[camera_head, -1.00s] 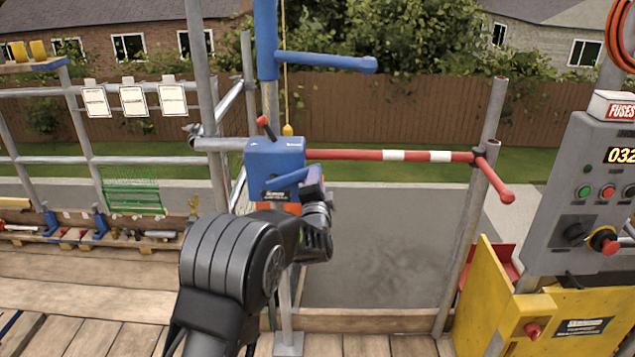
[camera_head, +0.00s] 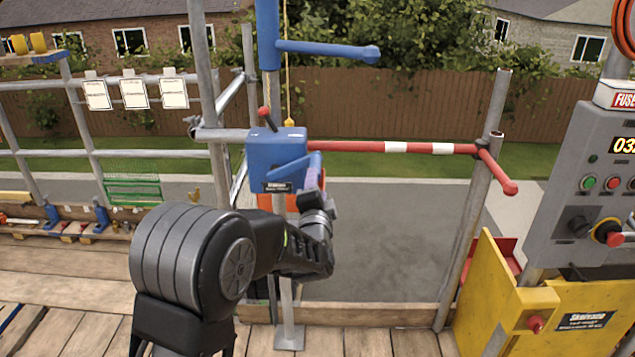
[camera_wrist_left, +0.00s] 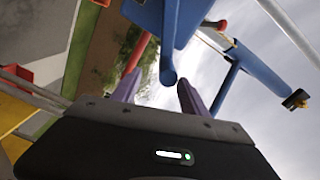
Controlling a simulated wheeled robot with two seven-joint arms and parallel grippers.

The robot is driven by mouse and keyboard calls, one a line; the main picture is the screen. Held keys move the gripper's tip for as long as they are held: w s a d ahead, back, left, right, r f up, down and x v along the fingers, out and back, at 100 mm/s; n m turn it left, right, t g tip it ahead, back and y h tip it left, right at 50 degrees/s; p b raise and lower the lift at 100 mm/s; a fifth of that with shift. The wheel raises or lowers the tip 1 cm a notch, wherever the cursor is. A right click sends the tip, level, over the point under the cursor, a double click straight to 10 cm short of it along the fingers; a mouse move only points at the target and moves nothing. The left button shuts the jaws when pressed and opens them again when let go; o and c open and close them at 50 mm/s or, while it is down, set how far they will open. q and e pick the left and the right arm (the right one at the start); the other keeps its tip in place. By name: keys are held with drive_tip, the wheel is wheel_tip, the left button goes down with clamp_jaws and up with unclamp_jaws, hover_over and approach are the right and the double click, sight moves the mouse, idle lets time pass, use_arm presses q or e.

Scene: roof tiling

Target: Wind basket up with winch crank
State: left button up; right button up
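The blue winch (camera_head: 276,150) is mounted on a post, with a red-knobbed lever on top. Its blue crank (camera_head: 290,181) slants up to the right from the winch's front. My left gripper (camera_head: 312,184) is at the crank's outer end, partly hidden by my wrist. In the left wrist view, its two purple fingers (camera_wrist_left: 158,92) stand apart. The rounded end of a blue rod (camera_wrist_left: 169,76) shows between and just beyond them, with gaps at both sides; whether it touches a finger I cannot tell. I cannot clearly identify the basket. My right gripper is not in view.
A red-and-white bar (camera_head: 400,147) crosses the opening right of the winch. A yellow cabinet (camera_head: 500,300) and grey control panel (camera_head: 590,170) stand at the right. A blue hoist arm (camera_head: 325,48) is above. A green wire rack (camera_head: 133,190) is at the left.

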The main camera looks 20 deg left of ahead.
use_arm(q)
drive_tip(key=shift+s+d, duration=0.15)
drive_tip(key=shift+s, duration=0.25)
drive_tip(key=shift+s, duration=0.1)
drive_tip(key=p+v, duration=0.2)
drive_tip(key=v, duration=0.6)
drive_tip(key=shift+s+d+p, duration=0.15)
drive_tip(key=shift+s+p, duration=0.15)
drive_tip(key=shift+s, duration=0.05)
idle(0.4)
idle(0.4)
